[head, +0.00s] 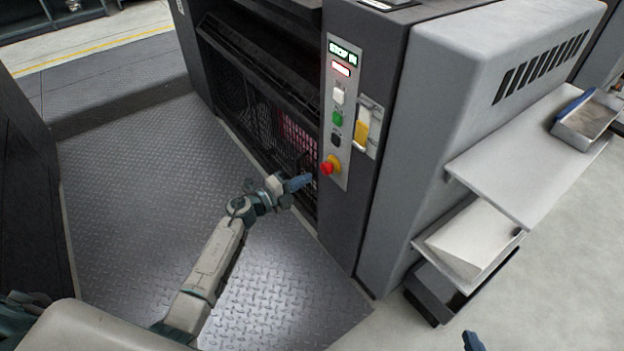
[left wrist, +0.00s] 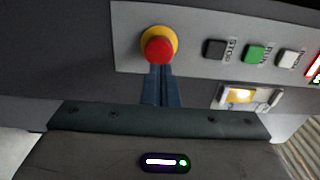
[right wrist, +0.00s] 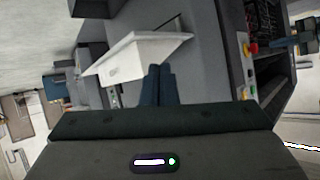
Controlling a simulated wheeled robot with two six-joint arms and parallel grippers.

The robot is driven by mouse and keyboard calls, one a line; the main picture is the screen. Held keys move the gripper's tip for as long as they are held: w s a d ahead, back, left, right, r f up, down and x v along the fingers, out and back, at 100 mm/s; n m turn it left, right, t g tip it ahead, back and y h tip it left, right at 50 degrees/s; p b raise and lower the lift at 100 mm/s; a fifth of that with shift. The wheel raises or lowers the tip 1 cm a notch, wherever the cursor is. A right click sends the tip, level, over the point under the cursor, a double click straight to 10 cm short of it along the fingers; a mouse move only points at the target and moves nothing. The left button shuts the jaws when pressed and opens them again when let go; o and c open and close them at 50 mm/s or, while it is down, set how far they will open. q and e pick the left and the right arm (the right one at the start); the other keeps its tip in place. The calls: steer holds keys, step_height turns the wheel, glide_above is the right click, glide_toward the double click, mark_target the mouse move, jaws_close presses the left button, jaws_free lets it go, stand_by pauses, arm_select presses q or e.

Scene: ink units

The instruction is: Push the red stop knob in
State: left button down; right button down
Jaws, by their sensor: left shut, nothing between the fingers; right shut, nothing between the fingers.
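The red stop knob (head: 327,168) sits on a yellow collar near the bottom of the grey control panel (head: 343,182). In the left wrist view the knob (left wrist: 159,50) lies just beyond my left fingertips. My left gripper (head: 309,178) is shut and empty, its tips pointing at the knob from the left. Whether the tips touch the knob I cannot tell. The right wrist view also shows the knob (right wrist: 250,47), small and off to the right. My right gripper (head: 472,341) is shut and empty, low at the head view's bottom edge, far from the knob.
Black, green and white buttons and a lit red display (head: 342,69) line the panel above the knob. A yellow switch (head: 362,130) is beside them. A white shelf (head: 530,150) and paper tray (head: 470,240) jut out right. Tread-plate floor (head: 140,190) is clear at left.

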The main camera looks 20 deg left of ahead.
arm_select(q)
steer(key=v, duration=0.9)
steer(key=shift+s+a, duration=0.2)
arm_select(e)
steer(key=shift+s+a+f+g, duration=0.2)
steer(key=shift+s+f+g, duration=0.5)
steer(key=shift+s+f, duration=0.2)
steer(key=shift+r, duration=0.1)
